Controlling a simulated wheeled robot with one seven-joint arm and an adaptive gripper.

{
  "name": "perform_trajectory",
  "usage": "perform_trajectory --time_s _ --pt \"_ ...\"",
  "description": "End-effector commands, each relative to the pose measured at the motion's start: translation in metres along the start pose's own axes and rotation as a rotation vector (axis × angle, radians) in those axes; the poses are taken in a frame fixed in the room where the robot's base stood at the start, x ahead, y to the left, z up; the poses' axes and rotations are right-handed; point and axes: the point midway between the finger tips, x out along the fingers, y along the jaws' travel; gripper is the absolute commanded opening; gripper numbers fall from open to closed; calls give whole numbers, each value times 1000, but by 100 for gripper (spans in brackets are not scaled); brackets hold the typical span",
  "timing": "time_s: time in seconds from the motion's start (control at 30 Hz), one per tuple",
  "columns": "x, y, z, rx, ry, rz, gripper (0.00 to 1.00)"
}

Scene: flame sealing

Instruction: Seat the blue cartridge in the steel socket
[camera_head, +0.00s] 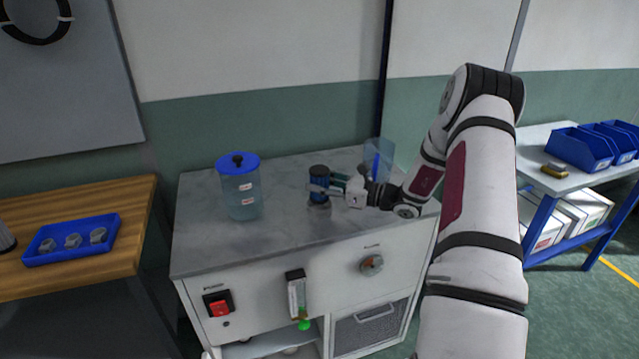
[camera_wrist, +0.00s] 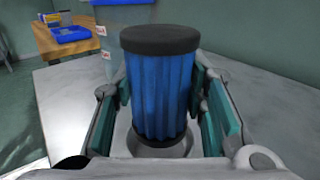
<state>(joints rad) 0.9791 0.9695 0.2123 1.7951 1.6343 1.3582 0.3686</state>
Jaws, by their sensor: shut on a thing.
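The blue cartridge (camera_head: 319,184) stands upright over the steel socket (camera_head: 319,205) on the marble-topped cabinet. It has black end caps and ribbed blue sides. My gripper (camera_head: 322,188) is shut on it from the right, with a green-padded finger on each side. In the wrist view the cartridge (camera_wrist: 159,85) stands upright between the fingers, with its lower end within the ring of the socket (camera_wrist: 178,150). The pictures do not clearly show whether its lower cap rests on the socket floor.
A clear canister with a blue lid (camera_head: 239,186) stands left of the cartridge. A clear upright panel (camera_head: 378,160) stands behind my wrist. The cabinet front has a red switch (camera_head: 218,304) and a knob (camera_head: 371,265). The front of the marble top (camera_head: 290,245) is clear.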

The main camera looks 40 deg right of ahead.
Motion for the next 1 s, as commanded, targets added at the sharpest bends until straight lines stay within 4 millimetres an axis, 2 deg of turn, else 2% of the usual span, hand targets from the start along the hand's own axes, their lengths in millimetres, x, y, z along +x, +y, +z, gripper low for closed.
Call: perform_trajectory --time_s 1.0 --pt "0 0 -5 0 0 0 10"
